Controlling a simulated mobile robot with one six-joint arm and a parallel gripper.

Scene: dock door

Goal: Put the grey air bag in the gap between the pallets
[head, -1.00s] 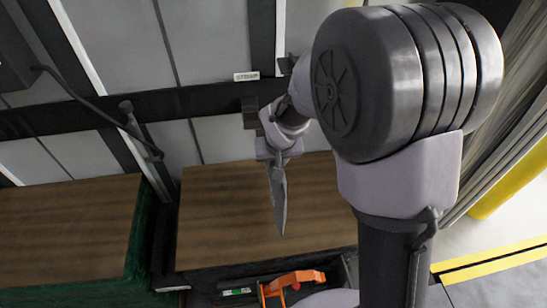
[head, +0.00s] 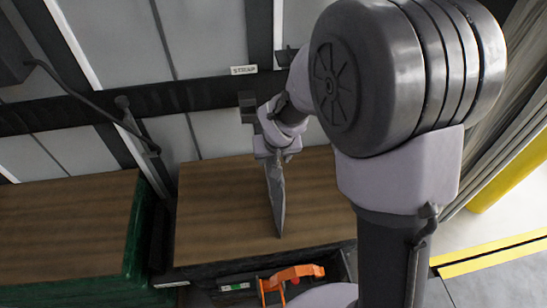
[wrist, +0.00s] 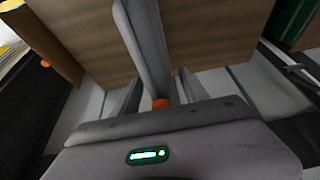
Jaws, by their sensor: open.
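My gripper (head: 277,155) hangs above the right pallet's brown top (head: 220,205). A long, flat grey wedge (head: 276,198) points down from it, over that top and right of the gap. The wedge also shows in the wrist view (wrist: 148,45), with an orange spot (wrist: 161,103) at its base. I cannot tell whether this wedge is the grey air bag or part of the gripper. The jaws are open, but the fingertips do not show clearly. The gap between the pallets (head: 158,235) is a dark upright slot. Its depth is hidden.
The left pallet load (head: 65,225) has a brown top and green side (head: 135,235). A dark tray (head: 215,293) with an orange tool (head: 290,275) stands at the bottom. A grey panelled wall (head: 115,45) with a dark rail lies behind; a black hose hangs at left.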

